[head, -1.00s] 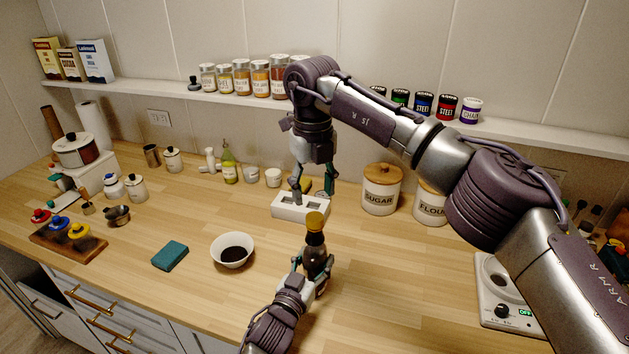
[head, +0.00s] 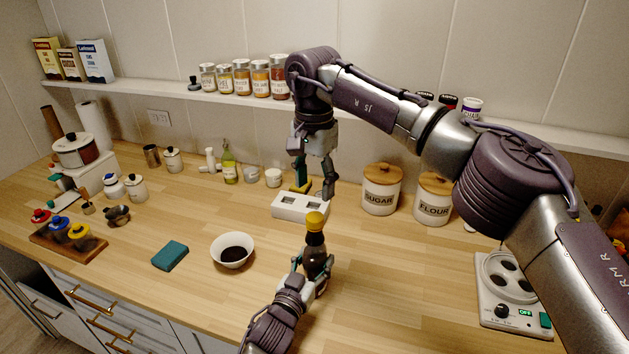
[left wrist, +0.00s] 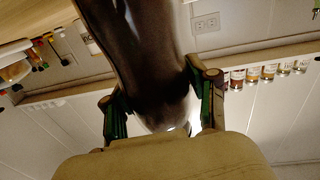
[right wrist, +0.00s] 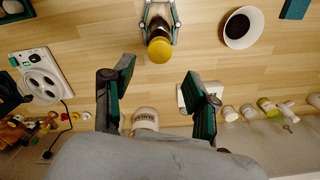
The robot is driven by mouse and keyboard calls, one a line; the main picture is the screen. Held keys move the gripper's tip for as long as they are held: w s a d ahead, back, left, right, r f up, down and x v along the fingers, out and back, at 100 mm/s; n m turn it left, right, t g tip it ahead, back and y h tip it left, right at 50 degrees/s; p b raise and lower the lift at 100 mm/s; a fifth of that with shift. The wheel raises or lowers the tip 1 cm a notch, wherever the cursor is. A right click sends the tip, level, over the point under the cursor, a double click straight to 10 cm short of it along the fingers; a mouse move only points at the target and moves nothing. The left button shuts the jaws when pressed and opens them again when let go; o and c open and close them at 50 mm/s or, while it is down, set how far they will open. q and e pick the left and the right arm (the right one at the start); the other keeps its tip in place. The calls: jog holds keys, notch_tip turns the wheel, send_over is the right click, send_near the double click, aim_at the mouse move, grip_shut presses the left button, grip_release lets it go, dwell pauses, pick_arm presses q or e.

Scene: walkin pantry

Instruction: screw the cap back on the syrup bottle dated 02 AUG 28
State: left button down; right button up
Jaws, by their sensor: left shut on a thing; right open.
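A dark syrup bottle (head: 316,262) stands upright near the counter's front, and a yellow cap (head: 314,222) sits on its top. I cannot tell how tight the cap is, and no date is legible. My left gripper (head: 312,276) is shut around the bottle's body; in the left wrist view the dark bottle (left wrist: 150,60) fills the space between its fingers. My right gripper (head: 314,190) is open and empty, pointing down above and behind the cap. The right wrist view shows the cap (right wrist: 160,49) from above, beyond the open fingers (right wrist: 160,100).
A white slotted block (head: 299,207) stands behind the bottle. A white bowl with dark contents (head: 232,250) and a teal cloth or sponge (head: 170,256) lie to the left. Sugar (head: 381,190) and flour (head: 432,200) canisters stand behind right. A white appliance (head: 508,290) is at right.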

aim_at(314, 216)
dwell(0.3)
jog(key=shift+f, duration=4)
jog(key=shift+c, duration=0.2)
grip_shut()
jog(key=m, duration=2.7)
jog(key=shift+m, duration=0.3)
jog(key=shift+o, duration=0.8)
grip_release()
